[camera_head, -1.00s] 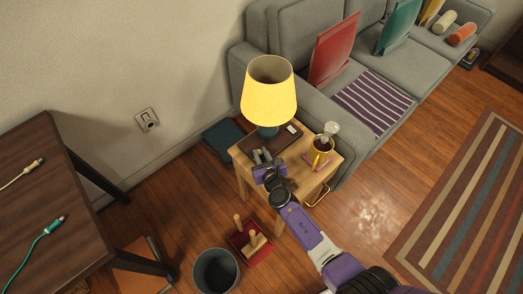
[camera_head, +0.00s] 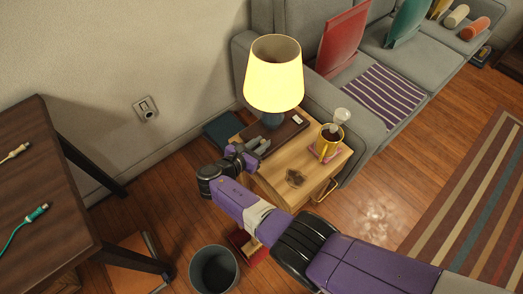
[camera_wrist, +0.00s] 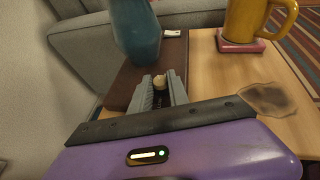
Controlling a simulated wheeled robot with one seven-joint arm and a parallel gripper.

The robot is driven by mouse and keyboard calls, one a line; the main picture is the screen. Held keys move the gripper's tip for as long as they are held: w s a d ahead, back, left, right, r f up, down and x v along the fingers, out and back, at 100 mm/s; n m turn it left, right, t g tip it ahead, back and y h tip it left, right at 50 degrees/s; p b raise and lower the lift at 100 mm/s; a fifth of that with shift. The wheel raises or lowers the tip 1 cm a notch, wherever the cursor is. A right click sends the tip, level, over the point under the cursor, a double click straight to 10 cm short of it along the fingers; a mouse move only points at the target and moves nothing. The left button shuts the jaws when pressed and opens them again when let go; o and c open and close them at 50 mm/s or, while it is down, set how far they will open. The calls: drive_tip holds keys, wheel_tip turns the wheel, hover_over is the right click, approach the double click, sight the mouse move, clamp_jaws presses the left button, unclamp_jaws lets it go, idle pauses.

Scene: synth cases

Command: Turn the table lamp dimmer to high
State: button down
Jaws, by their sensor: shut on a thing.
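The table lamp (camera_head: 273,75) stands on the wooden side table (camera_head: 285,162), its yellow shade lit. Its blue base (camera_wrist: 135,30) rises from a dark brown board (camera_wrist: 125,80), which also shows in the head view (camera_head: 290,130). A small cream knob (camera_wrist: 158,83), seemingly the dimmer, sits near the board's front edge. My gripper (camera_head: 262,144) reaches over the table's left front from the near side. In the wrist view its grey fingers (camera_wrist: 159,92) are shut on the knob, one on each side. The fingers hide the knob's lower part and any marking.
A yellow mug (camera_head: 329,142) stands on a pink coaster right of the lamp. A dark brown patch (camera_head: 295,178) lies on the tabletop near my arm. The grey sofa (camera_head: 290,100) stands close behind. A bin (camera_head: 214,271) is on the floor in front.

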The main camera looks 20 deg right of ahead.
drive_tip(key=m+g+b, duration=0.1)
drive_tip(key=b, duration=0.2)
drive_tip(key=m+g+h+b, duration=0.1)
drive_tip(key=g+b, duration=0.1)
drive_tip(key=b, duration=0.1)
drive_tip(key=w+m+g+b, duration=0.1)
drive_tip(key=m+b, duration=0.1)
drive_tip(key=b, duration=0.1)
drive_tip(key=shift+f+g+h, duration=0.25)
drive_tip(key=shift+g+h, duration=0.05)
drive_tip(key=shift+h, duration=0.1)
drive_tip(key=shift+r+m+g+b, duration=0.1)
drive_tip(key=shift+m+g+b, duration=0.35)
drive_tip(key=shift+b, duration=0.65)
drive_tip(key=shift+r+m+g+b, duration=0.25)
drive_tip(key=shift+m+g+b, duration=0.2)
drive_tip(key=shift+b, duration=0.45)
drive_tip(key=c, duration=1.3)
unclamp_jaws()
drive_tip(key=shift+s, duration=0.1)
drive_tip(key=shift+o, duration=0.2)
drive_tip(key=shift+a, duration=0.1)
drive_tip(key=b+v, duration=0.1)
drive_tip(key=v, duration=0.6)
drive_tip(key=shift+a, duration=0.3)
drive_tip(key=shift+r, duration=0.1)
